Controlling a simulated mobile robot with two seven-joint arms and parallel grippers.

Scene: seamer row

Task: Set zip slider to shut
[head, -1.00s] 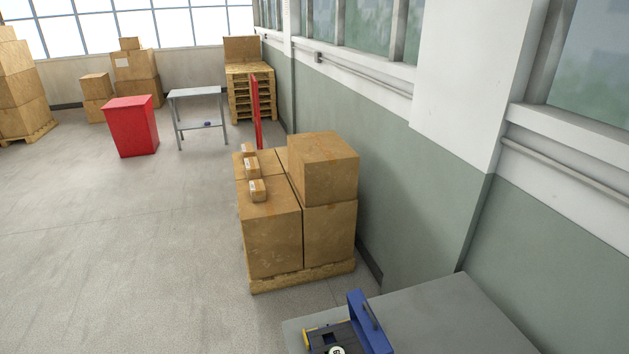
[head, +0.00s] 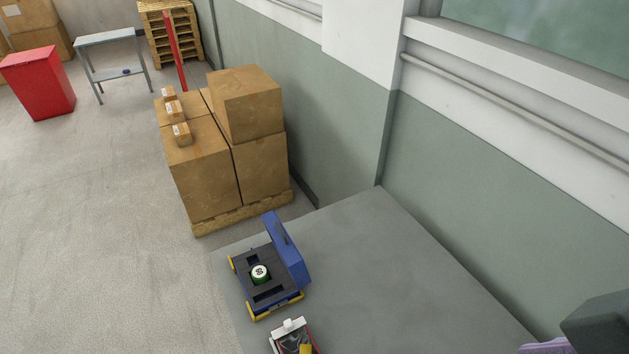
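No zip slider can be made out in the head view. A red and white object (head: 291,338) with a small yellow part lies on the grey table, cut off by the bottom edge; I cannot tell whether it has a zip. A light purple item (head: 547,346) shows only as a sliver at the bottom right, beside a dark grey block (head: 603,325) that I cannot identify. Neither of my grippers can be made out.
The table's middle is clear. Cartons (head: 245,105) on a pallet stand beyond it; a wall runs along the right.

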